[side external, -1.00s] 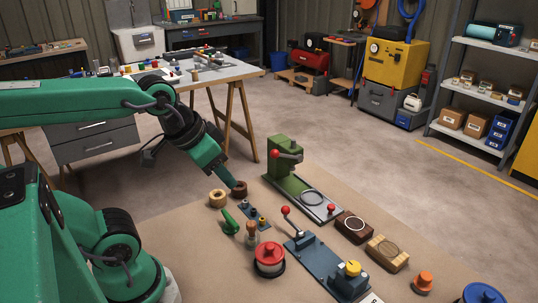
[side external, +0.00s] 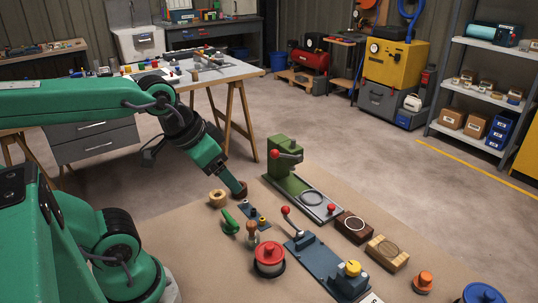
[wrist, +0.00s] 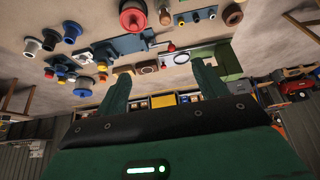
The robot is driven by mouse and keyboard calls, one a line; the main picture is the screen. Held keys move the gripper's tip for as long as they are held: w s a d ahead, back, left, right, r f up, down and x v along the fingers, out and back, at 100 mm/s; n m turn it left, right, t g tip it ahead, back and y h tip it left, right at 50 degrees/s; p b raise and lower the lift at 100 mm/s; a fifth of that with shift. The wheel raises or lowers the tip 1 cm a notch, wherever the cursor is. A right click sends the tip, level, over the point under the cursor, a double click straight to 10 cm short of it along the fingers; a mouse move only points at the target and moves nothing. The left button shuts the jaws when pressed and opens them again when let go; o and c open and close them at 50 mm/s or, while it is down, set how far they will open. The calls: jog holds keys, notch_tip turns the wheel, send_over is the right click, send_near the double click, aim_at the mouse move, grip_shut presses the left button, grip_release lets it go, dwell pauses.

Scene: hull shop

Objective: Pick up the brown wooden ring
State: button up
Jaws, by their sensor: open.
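The brown wooden ring (side external: 241,190) lies on the brown bench top, left of the green press. In the side view, my gripper (side external: 238,188) points down at it and its tip overlaps the ring, hiding part of it. In the wrist view, the dark brown ring (wrist: 231,15) with a hole in it lies near the top, right of my open gripper (wrist: 160,70). The two fingers are spread apart with nothing held between them. I cannot tell if they touch the ring.
The green press (side external: 285,165) stands close right. A red spool (side external: 269,257) is nearer the front.

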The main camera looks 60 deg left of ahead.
jog(key=w+a+f+n+g, duration=0.3)
jog(key=w+a+f+n, duration=0.15)
jog(key=w+a, duration=0.6)
jog(key=w+a+f+n+g, duration=0.1)
jog(key=a+f, duration=0.2)
jog(key=a, duration=0.1)
jog(key=w+a+f+n, duration=0.2)
jog(key=a+f, duration=0.2)
jog(key=w+a+f+n+g, duration=0.1)
jog(key=w+a+f, duration=0.1)
jog(key=a+f, duration=0.1)
jog(key=shift+w+a+f+n+g, duration=0.1)
jog(key=shift+a+f+n+g, duration=0.25)
jog(key=shift+f, duration=1.55)
jog(key=shift+f, duration=0.1)
jog(key=shift+f, duration=2.55)
